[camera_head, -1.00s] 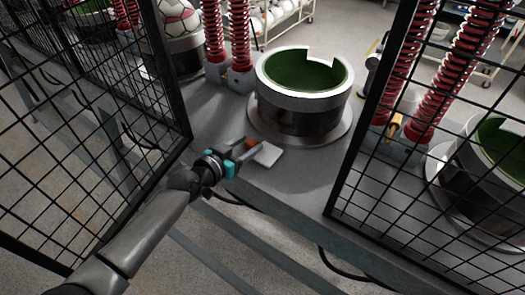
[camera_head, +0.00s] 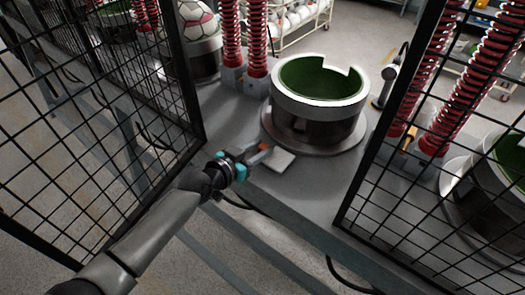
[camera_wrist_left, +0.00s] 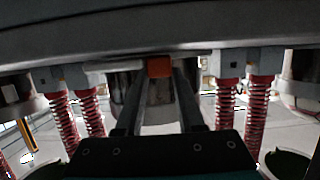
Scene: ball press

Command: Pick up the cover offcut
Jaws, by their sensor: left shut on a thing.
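A small orange-red piece, which looks like the cover offcut (camera_head: 264,147), is near the front edge of the grey bench, in front of the round press. My left gripper (camera_head: 260,152) reaches in from the left and is shut on this piece. In the left wrist view, the orange-red offcut (camera_wrist_left: 159,67) shows between the two dark fingertips. Its underside and the gap below it are hidden. My right gripper is not in view.
A pale flat square (camera_head: 281,161) lies beside the fingertips on the bench (camera_head: 300,196). The round press pot (camera_head: 318,103) with a green inside stands just behind. Black mesh guards (camera_head: 420,160) flank the opening on both sides. Red springs (camera_head: 257,40) stand behind.

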